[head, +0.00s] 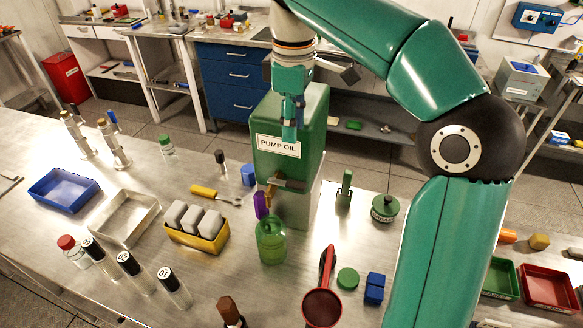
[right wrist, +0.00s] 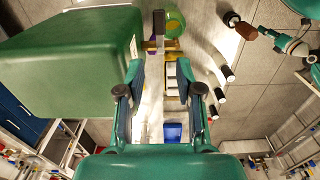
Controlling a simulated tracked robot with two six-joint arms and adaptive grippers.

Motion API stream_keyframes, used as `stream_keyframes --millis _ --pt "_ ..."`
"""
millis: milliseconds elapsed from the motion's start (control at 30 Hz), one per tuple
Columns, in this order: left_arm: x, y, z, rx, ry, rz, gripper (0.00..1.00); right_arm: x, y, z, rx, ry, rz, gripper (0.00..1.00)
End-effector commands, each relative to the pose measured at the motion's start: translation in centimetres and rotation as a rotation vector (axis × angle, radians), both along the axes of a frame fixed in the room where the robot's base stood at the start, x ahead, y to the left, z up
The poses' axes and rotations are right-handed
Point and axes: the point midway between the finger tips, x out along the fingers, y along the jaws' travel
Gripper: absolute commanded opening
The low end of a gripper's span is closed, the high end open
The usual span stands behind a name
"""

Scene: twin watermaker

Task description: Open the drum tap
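The green drum (head: 288,115) has a "PUMP OIL" label and stands on a grey block on the bench. Its brass tap (head: 270,197) is low on the front, with a dark bar and a purple piece beside it. A green jar (head: 271,243) stands below the tap. My right gripper (head: 289,138) hangs fingers down in front of the label, above the tap and apart from it. In the right wrist view my right gripper (right wrist: 158,85) is open and empty. The tap (right wrist: 157,45) shows ahead between its fingers, and the drum (right wrist: 70,75) is at left.
A yellow bin (head: 198,240) with grey blocks and a yellow-handled tool (head: 204,191) lie left of the jar. A red funnel-like scoop (head: 322,305) and a green lid (head: 348,278) lie to the right. Black-capped vials (head: 131,265) stand front left.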

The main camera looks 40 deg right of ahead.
Motion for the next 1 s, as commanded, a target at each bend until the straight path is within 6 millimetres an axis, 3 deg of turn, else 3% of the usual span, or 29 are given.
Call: stream_keyframes --millis 600,800,1000 --pt "0.0 0.0 0.0 0.0 -0.001 0.0 0.8 -0.2 -0.2 -11.7 0.0 0.004 -0.007 0.35" --pt "0.0 0.0 0.0 0.0 -0.001 0.0 0.8 -0.2 -0.2 -13.6 0.0 0.001 -0.007 0.35" --pt "0.0 0.0 0.0 0.0 -0.001 0.0 0.8 -0.2 -0.2 -14.0 0.001 0.0 -0.007 0.35"
